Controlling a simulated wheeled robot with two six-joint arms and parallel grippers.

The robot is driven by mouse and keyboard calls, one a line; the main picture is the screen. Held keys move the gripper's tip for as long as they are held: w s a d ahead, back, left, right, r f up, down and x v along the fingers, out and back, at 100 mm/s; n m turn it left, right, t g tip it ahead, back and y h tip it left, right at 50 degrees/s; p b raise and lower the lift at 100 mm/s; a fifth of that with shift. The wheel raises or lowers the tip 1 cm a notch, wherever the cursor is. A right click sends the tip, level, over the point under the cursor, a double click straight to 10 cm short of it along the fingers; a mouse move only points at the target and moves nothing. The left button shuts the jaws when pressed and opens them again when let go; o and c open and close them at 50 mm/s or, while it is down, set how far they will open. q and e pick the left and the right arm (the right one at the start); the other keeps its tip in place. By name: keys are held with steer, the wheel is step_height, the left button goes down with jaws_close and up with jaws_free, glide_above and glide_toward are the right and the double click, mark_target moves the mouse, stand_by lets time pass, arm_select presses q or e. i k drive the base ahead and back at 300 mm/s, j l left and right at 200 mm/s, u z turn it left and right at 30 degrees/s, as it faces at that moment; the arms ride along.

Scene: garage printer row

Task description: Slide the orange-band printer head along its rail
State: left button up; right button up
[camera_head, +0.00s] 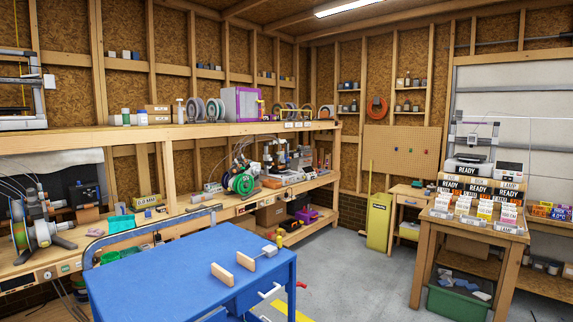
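No printer head with a clear orange band can be made out from here. Several printers show in the head view. A white-framed printer (22,95) stands at the far left on the upper shelf. Dark machines (280,157) stand on the long wooden bench, too small to tell their heads or rails. Another white-framed printer (475,138) stands at the right, in front of the pale garage door. Neither of my grippers is in view.
A blue work table (180,270) with two wooden vise jaws (222,274) fills the near centre. The long wooden bench (190,205) runs along the left wall. A wooden table (470,228) with READY signs and a green bin (458,302) stands right. Grey floor (350,272) between is clear.

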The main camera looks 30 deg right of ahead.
mark_target(281, 159)
steer(key=i+l+z, duration=0.35)
steer(key=z, duration=0.15)
steer(key=i+l+z, duration=0.3)
steer(key=z, duration=0.2)
steer(key=i+z, duration=1)
steer(key=i+l, duration=0.15)
steer(key=i, duration=0.85)
steer(key=i+l+z, duration=0.1)
steer(key=i, duration=0.95)
steer(key=i+j+u, duration=0.15)
steer(key=i+u, duration=1)
steer(key=i+l+u, duration=0.25)
steer(key=i+u, duration=0.35)
steer(key=i, duration=1.95)
